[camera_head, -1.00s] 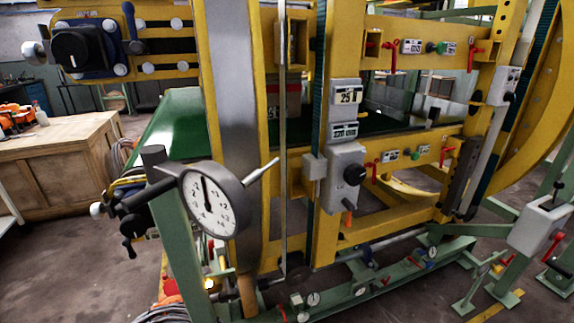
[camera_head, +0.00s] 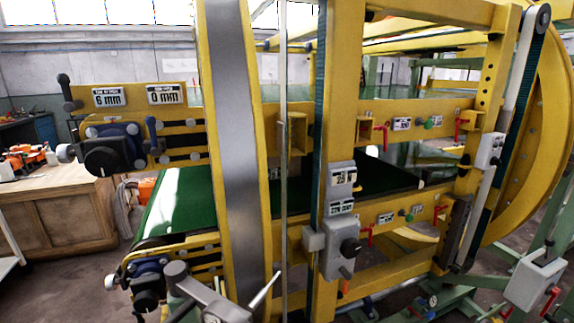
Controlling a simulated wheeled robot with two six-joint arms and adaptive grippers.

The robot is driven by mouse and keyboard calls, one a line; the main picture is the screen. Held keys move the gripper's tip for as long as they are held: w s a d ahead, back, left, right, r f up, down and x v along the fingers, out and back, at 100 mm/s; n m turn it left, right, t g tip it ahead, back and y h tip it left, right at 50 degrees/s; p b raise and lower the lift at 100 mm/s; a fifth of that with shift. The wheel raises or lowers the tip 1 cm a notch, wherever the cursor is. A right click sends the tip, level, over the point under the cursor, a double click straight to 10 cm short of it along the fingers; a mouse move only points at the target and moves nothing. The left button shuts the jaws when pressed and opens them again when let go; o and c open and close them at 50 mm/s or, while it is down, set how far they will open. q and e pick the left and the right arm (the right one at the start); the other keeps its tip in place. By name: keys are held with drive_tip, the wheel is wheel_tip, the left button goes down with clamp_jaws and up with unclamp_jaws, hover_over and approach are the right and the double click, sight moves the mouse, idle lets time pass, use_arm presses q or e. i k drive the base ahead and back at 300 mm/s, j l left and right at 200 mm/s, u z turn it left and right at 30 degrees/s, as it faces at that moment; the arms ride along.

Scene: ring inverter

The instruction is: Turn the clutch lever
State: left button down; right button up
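No label in view names the clutch lever, and I cannot tell which handle it is. A dark blue lever (camera_head: 154,136) stands upright on the upper left rail of the yellow machine, beside a large black knob (camera_head: 101,160). Another red handle (camera_head: 551,303) hangs under a grey box at the lower right. A grey lever arm (camera_head: 262,291) shows at the bottom edge, partly cut off. Neither of my grippers is in view.
The yellow frame (camera_head: 318,100) with a green belt (camera_head: 177,205) fills the middle. A grey control box (camera_head: 340,250) is on its front post. A wooden workbench (camera_head: 62,215) stands at the left. Bare floor (camera_head: 70,290) shows between bench and machine.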

sight(549, 242)
drive_tip(key=z, duration=1.75)
drive_tip(key=u, duration=0.2)
drive_tip(key=i+l+u, duration=0.95)
drive_tip(key=l, duration=0.35)
drive_tip(key=i, duration=0.1)
